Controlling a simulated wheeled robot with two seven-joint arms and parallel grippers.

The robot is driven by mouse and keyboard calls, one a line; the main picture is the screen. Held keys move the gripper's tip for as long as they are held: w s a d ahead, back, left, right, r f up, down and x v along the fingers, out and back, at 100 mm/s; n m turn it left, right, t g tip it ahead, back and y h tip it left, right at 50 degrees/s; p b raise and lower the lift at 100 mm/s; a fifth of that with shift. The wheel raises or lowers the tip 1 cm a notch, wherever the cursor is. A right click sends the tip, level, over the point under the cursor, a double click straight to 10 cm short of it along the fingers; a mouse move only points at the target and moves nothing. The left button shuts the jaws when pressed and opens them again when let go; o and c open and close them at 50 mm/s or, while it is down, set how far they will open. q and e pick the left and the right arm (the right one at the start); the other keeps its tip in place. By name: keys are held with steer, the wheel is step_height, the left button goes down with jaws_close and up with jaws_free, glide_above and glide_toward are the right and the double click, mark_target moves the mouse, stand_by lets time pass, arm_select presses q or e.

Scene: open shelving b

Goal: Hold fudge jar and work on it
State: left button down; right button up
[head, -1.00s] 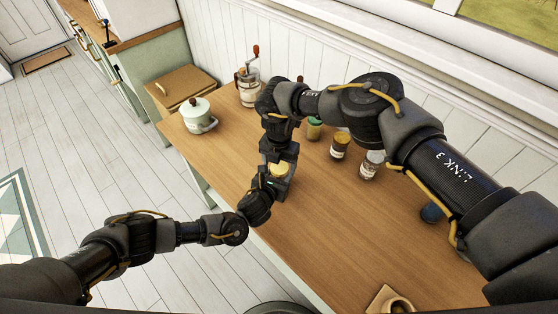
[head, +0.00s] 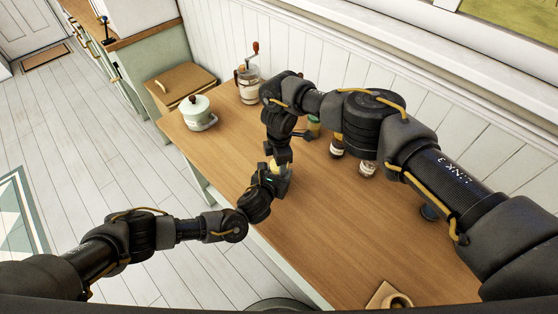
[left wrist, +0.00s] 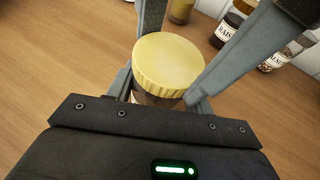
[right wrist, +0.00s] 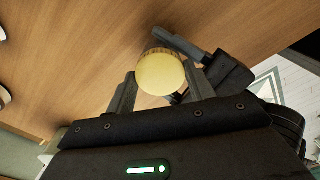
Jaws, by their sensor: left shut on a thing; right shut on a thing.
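The fudge jar, taken to be the jar with the yellow lid, shows in the left wrist view with its dark body (left wrist: 152,99) below the lid (left wrist: 168,62). No label on it is readable. My left gripper (head: 276,180) is shut on the jar body from the near side, close above the table. My right gripper (right wrist: 160,88) is above, shut on the lid, with a finger on each side. The lid sits on the jar; I cannot tell whether it is loose. In the head view the two grippers hide most of the jar.
Several jars stand behind, including one labelled as raisins (left wrist: 230,28) and a green-lidded one (head: 314,128). A white pot (head: 199,117), a grinder (head: 247,84) and a wooden box (head: 178,88) are at the far left. A cup on a board (head: 378,296) is in front. The middle of the tabletop (head: 330,220) is clear.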

arm_select(q)
steer(key=shift+s+d, duration=0.1)
steer(key=shift+d, duration=0.05)
arm_select(e)
steer(key=shift+a+m, duration=0.1)
steer(key=shift+m, duration=0.8)
steer(key=o, duration=0.9)
steer(key=shift+o, duration=0.8)
arm_select(q)
steer(key=shift+a+r, duration=0.1)
steer(key=shift+a, duration=0.1)
arm_select(e)
steer(key=shift+r, duration=0.1)
steer(key=shift+r, duration=2.2)
